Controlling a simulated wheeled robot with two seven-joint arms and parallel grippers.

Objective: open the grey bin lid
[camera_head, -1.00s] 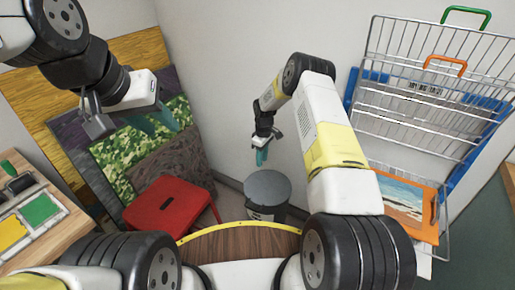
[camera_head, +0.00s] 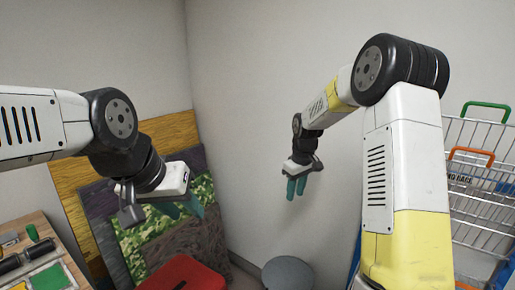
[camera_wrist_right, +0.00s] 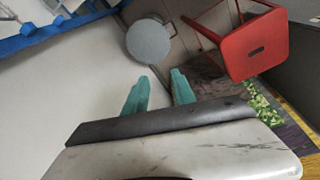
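The grey bin's round lid (camera_head: 288,272) shows at the bottom of the head view; the bin's body is cut off by the frame edge. In the right wrist view the lid (camera_wrist_right: 149,41) is a flat grey disc, lying closed over the bin. My right gripper (camera_head: 297,187) is well above the lid and apart from it. Its two teal fingers (camera_wrist_right: 159,90) stand apart with nothing between them. My left gripper (camera_head: 182,207) is on the left, in front of the leaning panels, with its teal fingers apart and empty.
A red stool (camera_head: 185,273) stands just left of the bin, also in the right wrist view (camera_wrist_right: 240,38). Panels (camera_head: 150,225) lean against the wall. A wire cart (camera_head: 484,190) is at the right and a worktable (camera_head: 30,250) at the left. Blank wall lies behind my right gripper.

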